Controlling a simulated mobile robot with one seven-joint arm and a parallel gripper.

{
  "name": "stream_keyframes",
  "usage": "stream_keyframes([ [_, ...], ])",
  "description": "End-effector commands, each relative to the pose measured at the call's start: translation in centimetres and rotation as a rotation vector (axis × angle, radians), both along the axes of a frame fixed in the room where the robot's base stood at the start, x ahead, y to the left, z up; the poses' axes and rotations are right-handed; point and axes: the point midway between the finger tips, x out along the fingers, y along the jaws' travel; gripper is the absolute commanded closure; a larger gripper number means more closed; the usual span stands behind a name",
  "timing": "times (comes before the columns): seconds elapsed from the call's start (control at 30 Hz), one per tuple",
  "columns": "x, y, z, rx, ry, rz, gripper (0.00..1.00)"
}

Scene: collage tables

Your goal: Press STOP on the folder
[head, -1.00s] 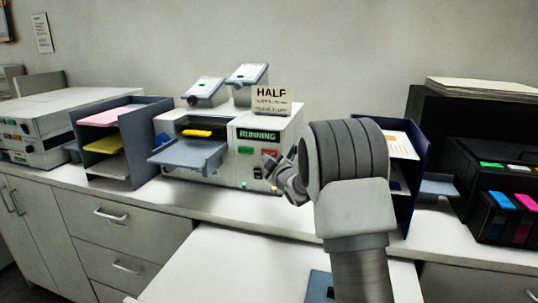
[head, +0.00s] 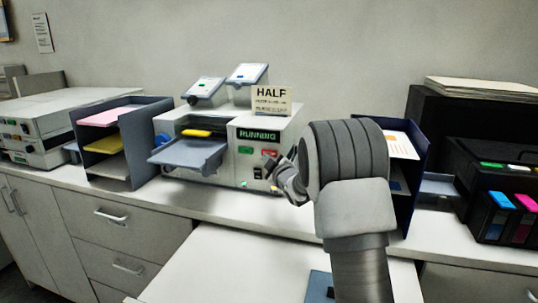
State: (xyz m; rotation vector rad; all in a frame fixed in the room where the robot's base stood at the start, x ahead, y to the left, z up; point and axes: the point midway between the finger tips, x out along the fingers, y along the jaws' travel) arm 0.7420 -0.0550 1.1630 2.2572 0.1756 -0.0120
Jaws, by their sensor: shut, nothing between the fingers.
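The folder (head: 215,135) is a pale machine on the counter, with a grey tray in front and a sign reading HALF on top. Its display (head: 258,135) reads RUNNING in green. Below it are a green button (head: 245,150) on the left and a red button (head: 270,153) on the right, partly covered by my gripper. The red button's label is too small to read. My gripper (head: 268,165) is shut and empty, with its tip at the front panel by the red button. I cannot tell whether it touches.
A paper sorter (head: 150,140) with pink and yellow sheets stands left of the folder. A dark blue sorter (head: 418,175) is behind my arm at the right. A black case (head: 490,170) with coloured pieces is farther right. A white table (head: 240,260) lies in front.

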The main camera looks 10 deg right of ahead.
Motion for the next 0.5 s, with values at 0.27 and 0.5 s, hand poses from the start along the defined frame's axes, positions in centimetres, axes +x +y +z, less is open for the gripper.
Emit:
stream_keyframes([
  [0.27, 0.63, -0.39, -0.13, -0.001, -0.001, -0.001, 1.0],
  [0.5, 0.75, -0.43, 0.0, 0.0, 0.0, 0.0, 1.0],
])
